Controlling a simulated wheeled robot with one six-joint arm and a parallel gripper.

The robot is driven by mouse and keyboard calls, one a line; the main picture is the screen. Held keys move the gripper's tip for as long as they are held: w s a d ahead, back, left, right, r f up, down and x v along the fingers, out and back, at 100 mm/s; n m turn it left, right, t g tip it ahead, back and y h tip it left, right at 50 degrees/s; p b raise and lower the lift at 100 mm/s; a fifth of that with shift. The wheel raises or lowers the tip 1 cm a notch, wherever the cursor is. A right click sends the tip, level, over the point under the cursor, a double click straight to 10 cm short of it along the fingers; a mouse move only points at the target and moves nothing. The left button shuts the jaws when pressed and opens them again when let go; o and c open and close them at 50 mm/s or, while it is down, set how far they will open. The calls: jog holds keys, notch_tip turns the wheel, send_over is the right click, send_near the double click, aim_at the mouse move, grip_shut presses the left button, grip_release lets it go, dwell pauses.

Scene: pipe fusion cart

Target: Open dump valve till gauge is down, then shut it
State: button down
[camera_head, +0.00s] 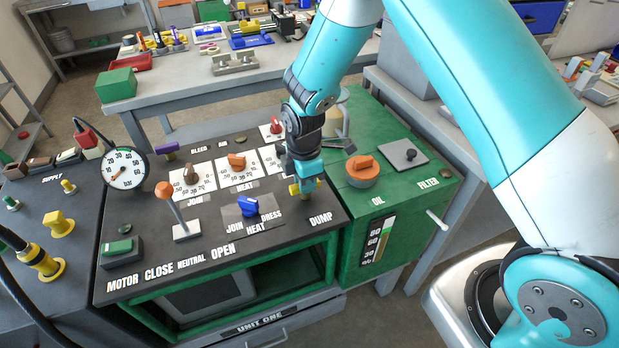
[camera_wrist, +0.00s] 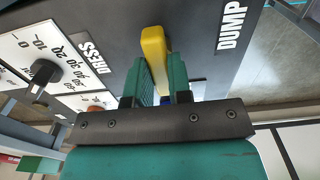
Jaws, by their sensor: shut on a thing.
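The yellow dump valve handle (camera_wrist: 153,48) lies between my gripper's fingers in the wrist view, beside the DUMP label (camera_wrist: 232,25). My gripper (camera_wrist: 161,75) is shut on this handle. In the head view my gripper (camera_head: 304,186) is over the right end of the dark panel, and only a bit of yellow handle (camera_head: 293,189) shows beside it. The round white pressure gauge (camera_head: 125,168) stands at the panel's back left. Its needle seems to point to the lower left; the exact reading is too small to tell.
A lever with an orange knob (camera_head: 164,190), a blue DRESS/JOIN/HEAT knob (camera_head: 248,206) and several dials share the panel. The green oil tank with an orange cap (camera_head: 362,170) stands close on the right. A workbench (camera_head: 170,88) is behind.

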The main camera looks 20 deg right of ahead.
jog(key=c, duration=1.1)
grip_release()
jog(key=shift+d, duration=0.2)
jog(key=shift+o, duration=0.3)
jog(key=shift+a, duration=0.1)
jog(key=shift+r, duration=0.1)
notch_tip(320, 180, up, 17)
jog(key=shift+r+b, duration=0.2)
jog(key=shift+b, duration=0.25)
jog(key=s+a+r+m+y, duration=0.1)
jog(key=s+r+m, duration=0.1)
jog(key=s, duration=0.6)
jog(key=s+a+r+m+y, duration=0.1)
jog(key=s+a+r+m, duration=0.1)
jog(key=s+m, duration=0.3)
jog(key=s+a+r+m+y, duration=0.1)
jog(key=s+r+m+y, duration=0.1)
jog(key=s, duration=1)
jog(key=shift+a+r+m, duration=0.4)
jog(key=shift+r+m, duration=0.45)
jog(key=shift+m, duration=0.25)
